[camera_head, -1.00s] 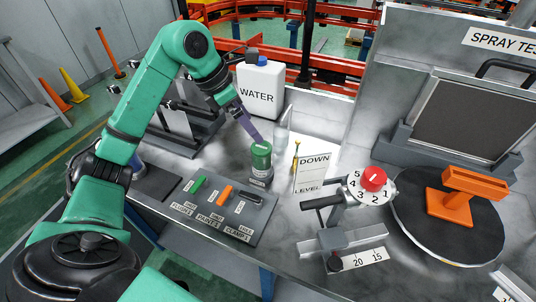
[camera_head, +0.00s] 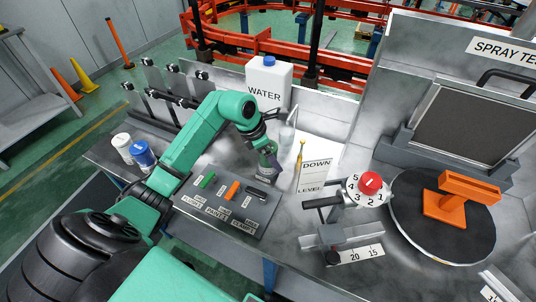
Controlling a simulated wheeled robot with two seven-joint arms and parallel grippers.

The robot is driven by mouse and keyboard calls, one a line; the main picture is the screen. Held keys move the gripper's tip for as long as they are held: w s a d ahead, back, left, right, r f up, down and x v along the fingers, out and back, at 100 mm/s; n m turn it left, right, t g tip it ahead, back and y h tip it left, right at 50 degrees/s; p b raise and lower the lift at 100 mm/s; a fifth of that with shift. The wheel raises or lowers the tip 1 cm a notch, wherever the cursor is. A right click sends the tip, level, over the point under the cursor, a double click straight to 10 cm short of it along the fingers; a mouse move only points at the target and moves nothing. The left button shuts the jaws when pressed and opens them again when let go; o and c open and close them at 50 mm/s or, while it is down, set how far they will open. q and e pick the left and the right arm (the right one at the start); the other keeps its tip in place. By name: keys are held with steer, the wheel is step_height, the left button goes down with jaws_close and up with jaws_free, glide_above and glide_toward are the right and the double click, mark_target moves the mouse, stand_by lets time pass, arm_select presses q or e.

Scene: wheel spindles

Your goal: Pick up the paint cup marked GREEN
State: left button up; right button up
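My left arm reaches in from the left, and its gripper (camera_head: 268,168) points down behind the control panel. It is at the spot where the cup with the green band stood in the earlier frame. I cannot make out that cup now; the gripper and wrist cover its place. Whether the fingers are apart or closed on it cannot be told. A blue cup (camera_head: 143,156) and a white cup (camera_head: 121,147) stand at the left of the bench, apart from the gripper. My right gripper is not in view.
A control panel (camera_head: 225,213) with green, orange and black switches lies in front of the gripper. A white WATER jug (camera_head: 268,84) stands behind it. A DOWN/LEVEL sign (camera_head: 313,176), a red knob (camera_head: 371,182) and a turntable with an orange bracket (camera_head: 459,203) are to the right.

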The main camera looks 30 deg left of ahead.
arm_select(q)
steer(key=c, duration=1.4)
jaws_close()
steer(key=shift+r, duration=0.2)
